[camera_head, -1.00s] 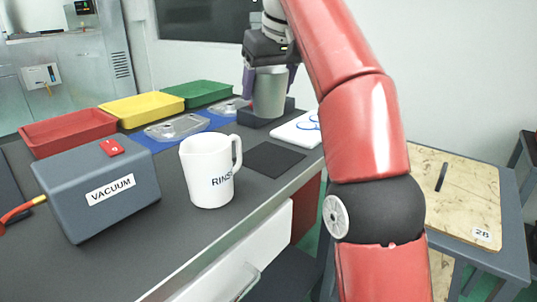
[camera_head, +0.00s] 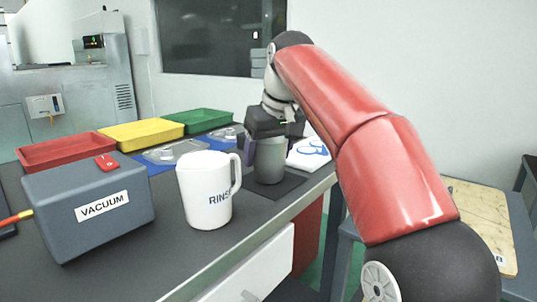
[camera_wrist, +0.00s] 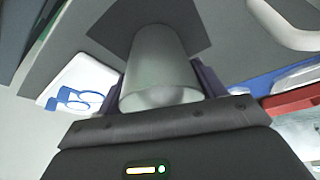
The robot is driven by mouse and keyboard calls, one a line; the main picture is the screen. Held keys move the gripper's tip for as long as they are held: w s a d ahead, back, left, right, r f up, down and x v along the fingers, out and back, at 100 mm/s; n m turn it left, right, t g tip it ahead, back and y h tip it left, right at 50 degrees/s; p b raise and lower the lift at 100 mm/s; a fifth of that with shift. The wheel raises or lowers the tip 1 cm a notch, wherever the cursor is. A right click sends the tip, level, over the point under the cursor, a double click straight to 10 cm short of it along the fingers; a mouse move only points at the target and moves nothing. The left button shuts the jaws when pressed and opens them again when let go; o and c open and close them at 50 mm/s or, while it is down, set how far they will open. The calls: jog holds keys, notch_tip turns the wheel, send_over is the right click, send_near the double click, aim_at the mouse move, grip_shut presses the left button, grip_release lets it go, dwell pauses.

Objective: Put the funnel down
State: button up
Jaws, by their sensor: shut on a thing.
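The funnel (camera_head: 269,163) is a grey, upright, cup-like body, wider at the top in the wrist view (camera_wrist: 158,65). My gripper (camera_head: 266,143) is shut on it, with a purple finger on each side, as the wrist view also shows (camera_wrist: 160,88). The funnel is over the dark square mat (camera_head: 292,187) on the bench, its lower end at or just above the mat; I cannot tell whether they touch. The mat also shows in the wrist view (camera_wrist: 112,30).
A white RINSE jug (camera_head: 204,192) stands close left of the funnel. A grey VACUUM box (camera_head: 90,210) is farther left. Behind are red (camera_head: 65,150), yellow (camera_head: 140,133) and green (camera_head: 200,120) trays and clear castings on blue mats. A white board with blue rings (camera_head: 308,152) lies behind right.

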jog(key=shift+f, duration=0.2)
jog(key=o, duration=1)
jog(key=shift+o, duration=0.2)
jog(key=shift+b, duration=0.3)
jog(key=shift+f+b, duration=0.15)
jog(key=shift+b, duration=0.25)
jog(key=p+v, duration=0.4)
jog(key=v, duration=0.4)
jog(key=shift+w+r, duration=0.2)
jog(key=shift+w, duration=0.1)
